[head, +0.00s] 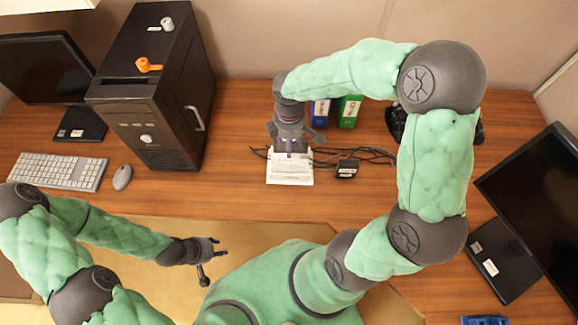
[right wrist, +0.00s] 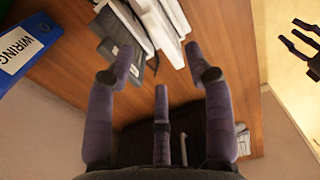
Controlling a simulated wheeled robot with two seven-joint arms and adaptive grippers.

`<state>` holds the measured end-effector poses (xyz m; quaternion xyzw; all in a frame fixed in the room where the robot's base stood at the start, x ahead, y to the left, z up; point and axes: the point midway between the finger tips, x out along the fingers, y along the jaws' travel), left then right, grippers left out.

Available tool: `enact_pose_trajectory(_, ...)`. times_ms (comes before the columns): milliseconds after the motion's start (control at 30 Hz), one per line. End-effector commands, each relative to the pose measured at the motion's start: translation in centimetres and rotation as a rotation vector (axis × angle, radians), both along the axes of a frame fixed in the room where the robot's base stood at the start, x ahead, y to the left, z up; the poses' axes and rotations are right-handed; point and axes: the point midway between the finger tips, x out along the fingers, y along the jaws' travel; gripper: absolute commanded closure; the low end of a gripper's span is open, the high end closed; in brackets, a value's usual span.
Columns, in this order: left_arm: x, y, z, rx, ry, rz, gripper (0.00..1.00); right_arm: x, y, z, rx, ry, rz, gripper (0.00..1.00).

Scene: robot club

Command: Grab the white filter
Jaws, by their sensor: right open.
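A white, blocky object (head: 289,172), which I take for the white filter, lies on the wooden desk in the middle of the head view. In the right wrist view its white parts (right wrist: 172,32) show at the top, just beyond the fingertips. My right gripper (head: 290,143) points down over its far side; the fingers are spread and empty in the right wrist view (right wrist: 160,70). Whether any finger touches it I cannot tell. My left gripper (head: 207,258) is open and empty, away from the filter, near the desk's front edge.
A black adapter (head: 346,168) with cables lies right of the filter. Blue (head: 320,112) and green (head: 349,111) binders stand behind. A black computer tower (head: 160,90), keyboard (head: 60,171) and mouse (head: 122,177) are left. A monitor (head: 540,200) is right.

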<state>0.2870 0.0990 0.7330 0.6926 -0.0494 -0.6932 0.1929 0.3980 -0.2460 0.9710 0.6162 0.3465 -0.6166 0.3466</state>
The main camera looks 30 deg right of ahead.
Motion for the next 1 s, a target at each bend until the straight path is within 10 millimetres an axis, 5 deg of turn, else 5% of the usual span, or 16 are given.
enact_pose_trajectory(700,0.0,0.0,-2.8,0.0,0.0,0.0,0.6,0.0,-0.7,-8.1,0.001,0.002,-0.003,0.47)
enact_pose_trajectory(933,0.0,0.0,-2.7,0.0,0.0,0.0,0.6,0.1,-0.7,-8.2,0.001,-0.001,-0.003,0.47)
enact_pose_trajectory(1000,0.0,0.0,-2.7,0.0,0.0,0.0,0.6,0.1,-0.7,-8.2,0.001,-0.001,-0.003,0.61)
